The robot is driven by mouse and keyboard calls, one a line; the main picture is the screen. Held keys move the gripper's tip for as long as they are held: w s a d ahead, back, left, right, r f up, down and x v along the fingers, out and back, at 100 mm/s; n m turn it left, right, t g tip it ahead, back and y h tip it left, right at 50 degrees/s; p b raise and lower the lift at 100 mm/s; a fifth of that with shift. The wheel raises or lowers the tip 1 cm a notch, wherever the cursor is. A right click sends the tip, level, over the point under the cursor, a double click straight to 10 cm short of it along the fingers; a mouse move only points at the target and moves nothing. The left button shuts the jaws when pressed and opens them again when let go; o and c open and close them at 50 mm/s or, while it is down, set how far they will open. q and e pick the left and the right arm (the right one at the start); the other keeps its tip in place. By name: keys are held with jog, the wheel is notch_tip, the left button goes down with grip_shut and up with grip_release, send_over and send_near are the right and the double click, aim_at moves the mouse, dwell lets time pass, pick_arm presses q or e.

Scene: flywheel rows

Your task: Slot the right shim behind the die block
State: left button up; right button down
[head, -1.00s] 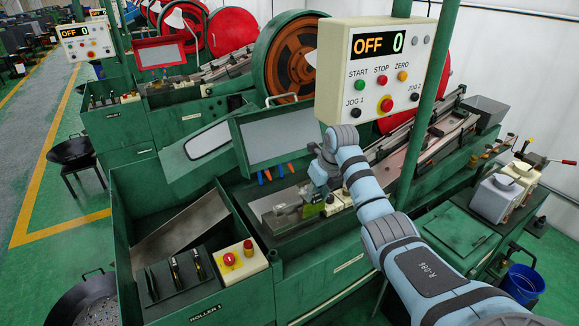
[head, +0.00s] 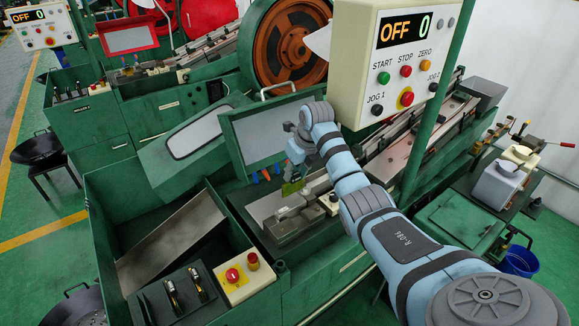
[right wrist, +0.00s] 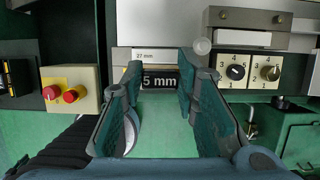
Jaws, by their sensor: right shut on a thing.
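My right gripper (head: 297,160) is shut on a thin yellow-green shim (head: 291,188), held above the machine bed. In the right wrist view the gripper (right wrist: 162,85) has its fingers on either side of a dark "5 mm" label (right wrist: 160,80), apparently on the shim. A grey metal block (head: 295,226), apparently the die block, sits on the bed in front of and below the shim. The shim looks clear of it, though the exact gap cannot be told. A pale strip marked "27 mm" (right wrist: 146,54) lies beyond the fingers. My left gripper is not in view.
A control box (head: 395,55) on a green post hangs close to my right arm. A raised green guard with a window (head: 270,130) stands behind the gripper. Two cream dial boxes (right wrist: 250,70) sit right of the fingers. A red-button panel (head: 240,275) is at the front.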

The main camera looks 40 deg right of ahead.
aim_at(294, 191)
jog(key=shift+s+d+r, duration=0.1)
jog(key=shift+s+r, duration=0.1)
jog(key=shift+s, duration=0.15)
jog(key=shift+w+f+b, duration=0.1)
jog(key=shift+f+b, duration=1.8)
jog(key=shift+f, duration=1.35)
jog(key=shift+r, duration=0.1)
jog(key=shift+p, duration=0.35)
jog(key=shift+f+b, duration=2.1)
jog(key=shift+f, duration=0.85)
jog(key=c, duration=1.2)
grip_release()
